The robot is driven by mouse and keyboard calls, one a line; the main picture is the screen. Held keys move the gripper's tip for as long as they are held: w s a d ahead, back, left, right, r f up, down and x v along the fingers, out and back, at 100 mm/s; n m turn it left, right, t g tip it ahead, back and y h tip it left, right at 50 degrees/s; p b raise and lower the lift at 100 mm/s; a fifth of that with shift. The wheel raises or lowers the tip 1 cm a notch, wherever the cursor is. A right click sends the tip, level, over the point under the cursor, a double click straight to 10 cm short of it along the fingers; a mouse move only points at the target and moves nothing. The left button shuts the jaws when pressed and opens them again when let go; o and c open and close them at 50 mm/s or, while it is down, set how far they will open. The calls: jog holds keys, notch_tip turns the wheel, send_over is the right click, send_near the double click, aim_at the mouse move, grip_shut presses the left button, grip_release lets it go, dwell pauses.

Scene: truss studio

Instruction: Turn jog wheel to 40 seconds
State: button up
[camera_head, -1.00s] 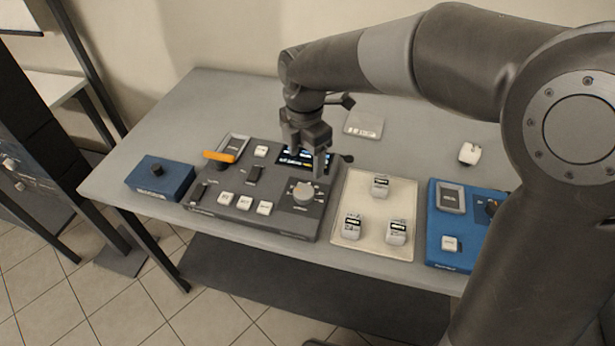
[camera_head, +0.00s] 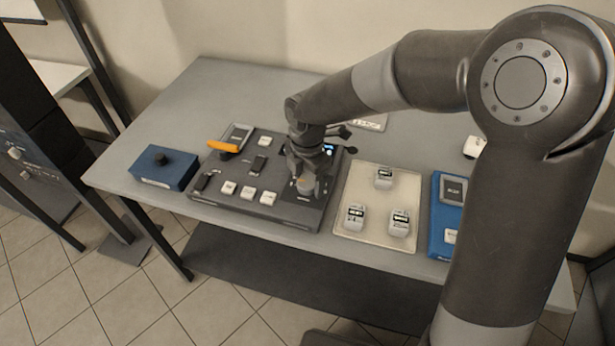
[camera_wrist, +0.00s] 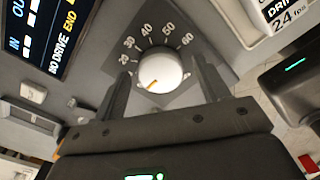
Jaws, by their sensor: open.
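The jog wheel (camera_wrist: 160,71) is a round pale knob in the wrist view. Numbers from about 20 to 60 arc above it, with 40 (camera_wrist: 147,30) at its upper left. Its orange mark (camera_wrist: 152,85) points to the lower left, away from 40. My gripper (camera_wrist: 161,70) is open, with one finger on each side of the wheel; whether they touch it I cannot tell. In the head view my gripper (camera_head: 304,180) is low over the right part of the dark grey console (camera_head: 230,212) and mostly hides the wheel.
A lit display (camera_wrist: 42,35) is beside the wheel. Left of the console stands a blue box (camera_head: 165,180); on the right lie a cream tray (camera_head: 352,232) with three small blocks and a blue panel (camera_head: 438,215). An orange-handled lever (camera_head: 222,146) rises from the console.

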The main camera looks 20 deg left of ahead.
jog(key=c, duration=1)
jog(key=m, duration=0.4)
jog(key=shift+m, duration=0.4)
jog(key=m, duration=1.2)
jog(key=shift+m, duration=0.3)
jog(key=m, duration=0.6)
jog(key=shift+m, duration=0.3)
